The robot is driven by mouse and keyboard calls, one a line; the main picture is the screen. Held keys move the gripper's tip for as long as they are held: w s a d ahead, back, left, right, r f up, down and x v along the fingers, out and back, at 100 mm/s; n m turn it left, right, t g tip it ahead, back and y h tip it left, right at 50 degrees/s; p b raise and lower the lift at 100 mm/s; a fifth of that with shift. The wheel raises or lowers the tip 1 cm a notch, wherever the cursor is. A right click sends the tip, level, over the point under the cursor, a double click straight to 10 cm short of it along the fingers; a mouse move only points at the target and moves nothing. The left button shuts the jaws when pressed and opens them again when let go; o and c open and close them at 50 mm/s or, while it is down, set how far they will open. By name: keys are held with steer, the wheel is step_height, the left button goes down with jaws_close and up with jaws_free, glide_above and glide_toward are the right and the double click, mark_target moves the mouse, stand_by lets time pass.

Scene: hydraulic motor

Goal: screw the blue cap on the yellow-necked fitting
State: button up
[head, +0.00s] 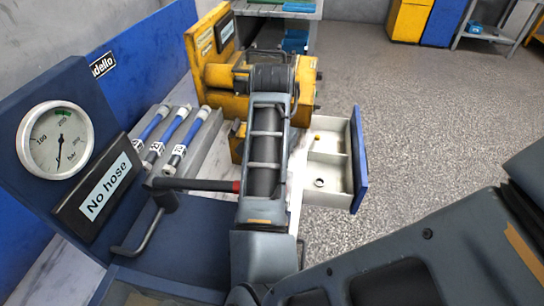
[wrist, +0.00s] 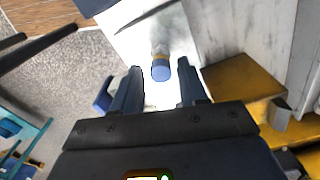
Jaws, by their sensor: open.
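In the wrist view a small blue cap (wrist: 160,73) is between and slightly beyond my fingertips. A yellowish neck (wrist: 160,57) with a pale metallic part of the fitting shows directly behind it, over a white surface. The cap and neck appear in line and touching; I cannot tell whether the cap is threaded on. My gripper (wrist: 160,66) is open, one finger on each side of the cap, with visible gaps to both. In the head view my arm hides the gripper, the cap and the fitting.
An open white drawer (head: 327,160) with a blue front holds a small yellow piece (head: 316,138) and a ring (head: 320,183). A yellow machine (head: 220,76) stands behind my arm. Blue hoses (head: 187,140) lie left of it, near a pressure gauge (head: 57,139).

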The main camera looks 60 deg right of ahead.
steer(key=shift+r+n+p, duration=0.3)
steer(key=shift+n+p, duration=0.6)
steer(key=shift+p, duration=0.05)
steer(key=shift+s+d+n+p, duration=0.1)
steer(key=shift+n+p, duration=0.45)
steer(key=shift+n, duration=0.25)
steer(key=n, duration=0.3)
steer(key=shift+f, duration=0.3)
steer(key=shift+n, duration=1.4)
steer(key=shift+c, duration=0.2)
jaws_close()
